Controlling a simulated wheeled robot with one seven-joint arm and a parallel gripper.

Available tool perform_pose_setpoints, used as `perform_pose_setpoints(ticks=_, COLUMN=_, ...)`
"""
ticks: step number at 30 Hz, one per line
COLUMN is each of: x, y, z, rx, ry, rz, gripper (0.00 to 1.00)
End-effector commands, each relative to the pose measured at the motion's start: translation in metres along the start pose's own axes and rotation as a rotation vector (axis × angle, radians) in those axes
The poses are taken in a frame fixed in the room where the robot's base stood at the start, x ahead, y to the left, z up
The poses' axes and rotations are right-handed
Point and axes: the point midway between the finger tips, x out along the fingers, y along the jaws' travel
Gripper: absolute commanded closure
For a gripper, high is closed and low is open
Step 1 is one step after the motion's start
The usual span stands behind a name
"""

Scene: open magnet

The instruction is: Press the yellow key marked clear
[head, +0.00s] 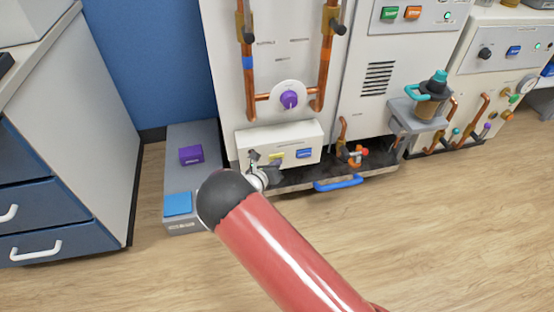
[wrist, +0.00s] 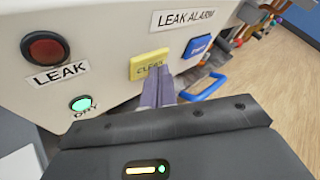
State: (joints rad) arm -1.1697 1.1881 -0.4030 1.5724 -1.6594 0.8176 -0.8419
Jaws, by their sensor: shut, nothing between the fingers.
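The yellow key (wrist: 148,63) marked CLEAR is on the front of a white leak alarm box (wrist: 110,38). In the head view the key (head: 276,156) shows as a small yellow strip, partly hidden near my gripper. My gripper (wrist: 158,72) is shut and empty. Its fingertips overlap the lower right part of the key in the wrist view. I cannot tell whether they touch it or are just in front of it.
A blue key (wrist: 198,46) is right of the yellow one. A dark red LEAK lamp (wrist: 45,48) and a lit green DRY lamp (wrist: 80,104) are to the left. A blue handle (head: 338,183) sticks out below the box. Open floor (head: 430,230) lies at right.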

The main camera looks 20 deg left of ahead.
Motion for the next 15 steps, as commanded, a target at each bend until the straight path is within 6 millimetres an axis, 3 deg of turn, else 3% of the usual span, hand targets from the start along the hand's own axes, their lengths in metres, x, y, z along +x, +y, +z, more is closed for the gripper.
perform_pose_setpoints(ticks=15, x=-0.0035, y=-0.0027, z=-0.0014, rx=-0.002, ry=-0.001, rz=0.0, gripper=1.0)
